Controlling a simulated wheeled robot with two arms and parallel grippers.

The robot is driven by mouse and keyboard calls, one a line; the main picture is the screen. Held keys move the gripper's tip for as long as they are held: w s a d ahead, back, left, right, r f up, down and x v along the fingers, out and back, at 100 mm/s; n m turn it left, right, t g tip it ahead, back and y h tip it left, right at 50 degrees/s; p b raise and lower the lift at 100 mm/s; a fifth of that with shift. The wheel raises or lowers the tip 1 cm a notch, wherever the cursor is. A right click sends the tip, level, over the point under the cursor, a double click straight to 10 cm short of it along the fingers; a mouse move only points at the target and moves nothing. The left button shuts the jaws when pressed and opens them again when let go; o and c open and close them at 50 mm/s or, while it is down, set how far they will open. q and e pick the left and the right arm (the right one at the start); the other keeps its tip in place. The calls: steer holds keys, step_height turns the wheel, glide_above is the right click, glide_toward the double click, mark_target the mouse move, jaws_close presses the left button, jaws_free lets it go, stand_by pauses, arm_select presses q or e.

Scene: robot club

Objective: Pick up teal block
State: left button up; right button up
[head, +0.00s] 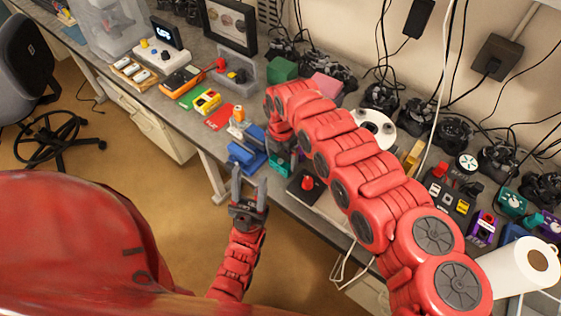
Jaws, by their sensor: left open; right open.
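A teal block (279,164) lies near the front edge of the grey bench, partly hidden by my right arm and gripper. My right gripper (284,150) points down just over it, at the far end of the bent red arm. Its fingers are mostly hidden, and I cannot tell whether they touch the block. My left gripper (249,184) is open and empty, in front of the bench edge with its fingers pointing toward the bench.
A blue vise-like object (247,152) stands left of the teal block. A black base with a red knob (307,184) is to the right. A green block (282,69) and a pink block (327,85) sit farther back. A paper roll (520,268) lies at right.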

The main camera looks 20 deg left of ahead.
steer(key=shift+a+f, duration=0.15)
steer(key=shift+f, duration=1.15)
steer(key=c, duration=1.2)
steer(key=shift+c, duration=0.2)
steer(key=shift+r, duration=0.1)
